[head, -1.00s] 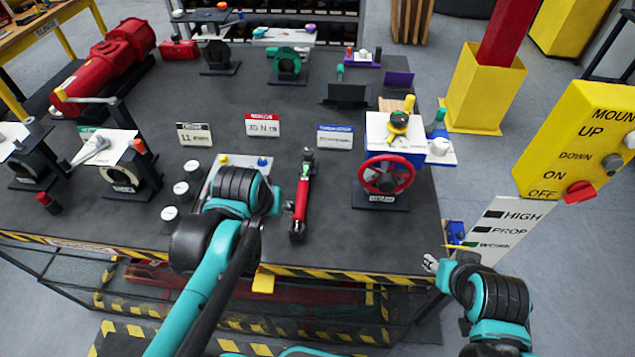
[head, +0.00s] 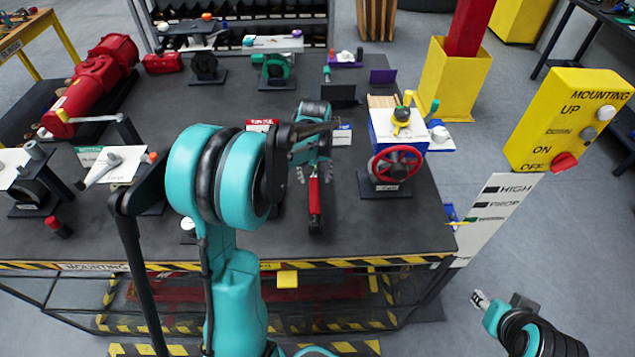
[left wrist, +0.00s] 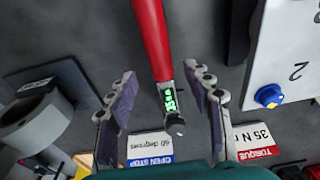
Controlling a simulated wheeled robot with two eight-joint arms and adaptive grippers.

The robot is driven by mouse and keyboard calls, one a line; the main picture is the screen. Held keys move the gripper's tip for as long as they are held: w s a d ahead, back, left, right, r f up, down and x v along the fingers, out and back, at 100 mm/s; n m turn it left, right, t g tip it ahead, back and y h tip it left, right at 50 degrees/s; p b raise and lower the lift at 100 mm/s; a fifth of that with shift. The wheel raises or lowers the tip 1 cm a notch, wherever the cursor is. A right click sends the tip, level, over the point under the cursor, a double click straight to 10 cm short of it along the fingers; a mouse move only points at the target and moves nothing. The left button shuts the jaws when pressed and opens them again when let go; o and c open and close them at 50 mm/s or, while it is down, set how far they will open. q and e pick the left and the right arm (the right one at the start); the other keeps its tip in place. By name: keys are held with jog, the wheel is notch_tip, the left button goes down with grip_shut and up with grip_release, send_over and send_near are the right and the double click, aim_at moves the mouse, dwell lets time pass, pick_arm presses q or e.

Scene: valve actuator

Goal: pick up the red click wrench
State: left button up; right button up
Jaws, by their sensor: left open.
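The red click wrench (head: 315,204) lies on the dark tabletop, its red handle pointing to the front edge. In the left wrist view, the wrench (left wrist: 152,40) shows its red handle and a dark end with a lit green display. My left gripper (head: 314,174) is over the wrench's far part and hides it in the head view. In the left wrist view, the left gripper (left wrist: 166,108) is open, with one finger on each side of the display end and gaps on both sides. My right gripper (head: 478,298) is beyond the table's front right corner; its jaws are too small to judge.
A valve stand with a red handwheel (head: 397,165) stands right of the wrench. A torque card (left wrist: 255,143) and an open stop card (left wrist: 151,147) lie near the left gripper. The yellow control panel (head: 570,120) is off the table's right side.

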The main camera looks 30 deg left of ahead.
aim_at(314, 183)
pick_arm(q)
notch_tip(314, 183, down, 5)
jog(key=shift+a+r+b, duration=0.1)
jog(key=shift+r+b, duration=0.05)
jog(key=shift+b, duration=0.7)
jog(key=shift+f, duration=0.3)
jog(key=shift+r, duration=0.1)
jog(key=c, duration=0.3)
grip_shut()
